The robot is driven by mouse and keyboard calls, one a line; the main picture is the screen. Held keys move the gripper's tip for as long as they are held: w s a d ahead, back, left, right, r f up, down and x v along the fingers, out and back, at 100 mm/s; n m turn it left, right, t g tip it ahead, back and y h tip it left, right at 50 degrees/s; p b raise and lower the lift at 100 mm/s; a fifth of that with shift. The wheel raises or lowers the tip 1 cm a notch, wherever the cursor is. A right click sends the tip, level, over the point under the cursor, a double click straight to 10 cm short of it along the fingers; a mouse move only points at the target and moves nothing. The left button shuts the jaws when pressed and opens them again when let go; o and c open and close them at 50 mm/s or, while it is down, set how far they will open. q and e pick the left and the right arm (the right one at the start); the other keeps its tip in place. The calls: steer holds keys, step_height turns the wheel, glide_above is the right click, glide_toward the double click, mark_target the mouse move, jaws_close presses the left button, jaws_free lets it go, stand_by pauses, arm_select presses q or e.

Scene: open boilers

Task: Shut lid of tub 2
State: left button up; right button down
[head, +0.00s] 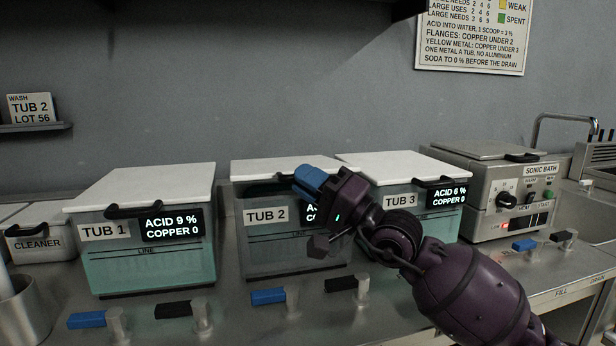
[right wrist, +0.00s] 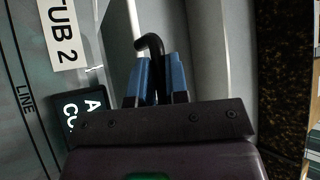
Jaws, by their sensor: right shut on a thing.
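Tub 2 (head: 268,256) stands in the middle of the row, a clear grey box with a "TUB 2" label and a black display partly hidden by my arm. Its white lid (head: 275,167) lies about level over the tub; whether a thin gap is left at the front edge I cannot tell. My right gripper (head: 309,181) is at the front edge of the lid. In the right wrist view its blue fingers (right wrist: 157,80) are shut on the black lid handle (right wrist: 150,44), whose hooked end sticks out beyond them. My left gripper is not in view.
Tub 1 (head: 150,262) stands to the left and tub 3 (head: 440,226) to the right, both with white lids down. Blue and black taps (head: 268,296) line the counter in front. The sonic bath (head: 500,195) stands at the right.

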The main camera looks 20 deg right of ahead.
steer(key=shift+w+f, duration=0.2)
steer(key=shift+f, duration=0.15)
steer(key=c, duration=1.4)
jaws_free()
steer(key=shift+w+f, duration=0.1)
steer(key=shift+w, duration=0.05)
steer(key=v, duration=1.1)
steer(key=shift+b, duration=0.3)
steer(key=shift+r, duration=0.25)
